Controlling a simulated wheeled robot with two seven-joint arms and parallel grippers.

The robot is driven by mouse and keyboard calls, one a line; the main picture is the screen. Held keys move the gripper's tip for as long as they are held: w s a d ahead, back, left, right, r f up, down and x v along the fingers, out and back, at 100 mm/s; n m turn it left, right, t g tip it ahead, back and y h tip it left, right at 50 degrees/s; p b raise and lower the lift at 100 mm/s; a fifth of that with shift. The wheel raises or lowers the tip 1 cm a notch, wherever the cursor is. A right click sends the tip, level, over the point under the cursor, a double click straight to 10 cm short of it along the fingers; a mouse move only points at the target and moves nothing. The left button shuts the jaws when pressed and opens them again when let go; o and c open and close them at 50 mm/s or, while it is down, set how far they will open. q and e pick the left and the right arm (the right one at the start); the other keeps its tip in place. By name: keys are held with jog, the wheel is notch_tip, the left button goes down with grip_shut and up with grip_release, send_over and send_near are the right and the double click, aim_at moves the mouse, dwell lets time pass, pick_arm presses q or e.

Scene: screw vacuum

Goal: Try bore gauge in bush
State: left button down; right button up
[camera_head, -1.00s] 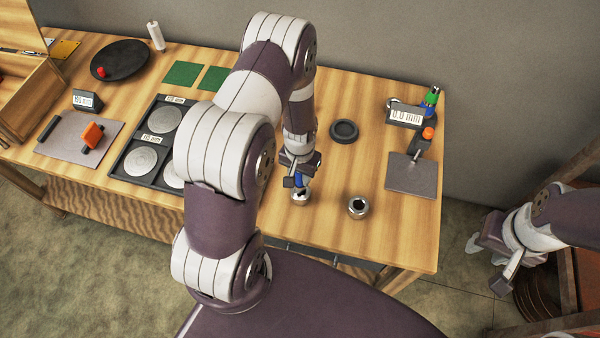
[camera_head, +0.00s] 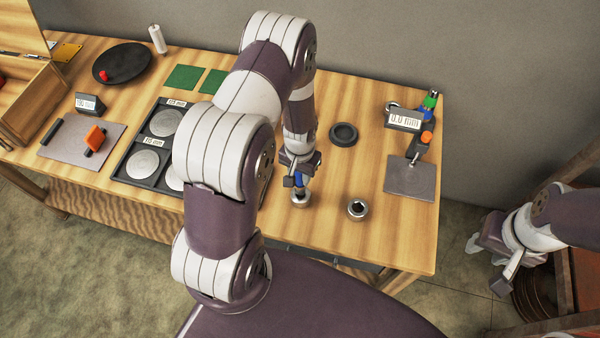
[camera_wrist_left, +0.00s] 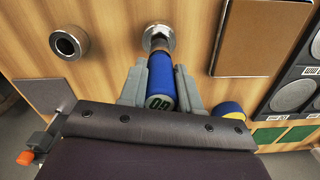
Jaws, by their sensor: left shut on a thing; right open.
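The gauge also shows as a small blue patch in the head view (camera_head: 300,180). It points down at a shiny metal bush (camera_head: 300,199), also in the left wrist view (camera_wrist_left: 158,38). The gauge's lower end meets the bush mouth; I cannot tell how deep it sits. A second metal bush (camera_head: 357,209) stands apart to the right, also in the wrist view (camera_wrist_left: 69,42). My right gripper (camera_head: 493,260) is open and empty beyond the table's right edge.
A black ring (camera_head: 343,134) lies behind the bushes. A grey plate (camera_head: 410,178) and a 0.0 mm display (camera_head: 404,118) are at right. A black tray (camera_head: 133,178) with round discs lies left. A blue and yellow piece (camera_wrist_left: 229,110) shows beside the left fingers.

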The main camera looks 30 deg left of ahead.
pick_arm(q)
jog(key=shift+r+p, duration=1.95)
jog(key=shift+r, duration=0.6)
jog(key=f+b, duration=0.2)
jog(key=b, duration=0.4)
jog(key=shift+w, duration=0.1)
jog(key=shift+d+r, duration=0.1)
jog(key=shift+r, duration=0.4)
jog(key=shift+f+b, duration=1.7)
jog(key=shift+f, duration=1.15)
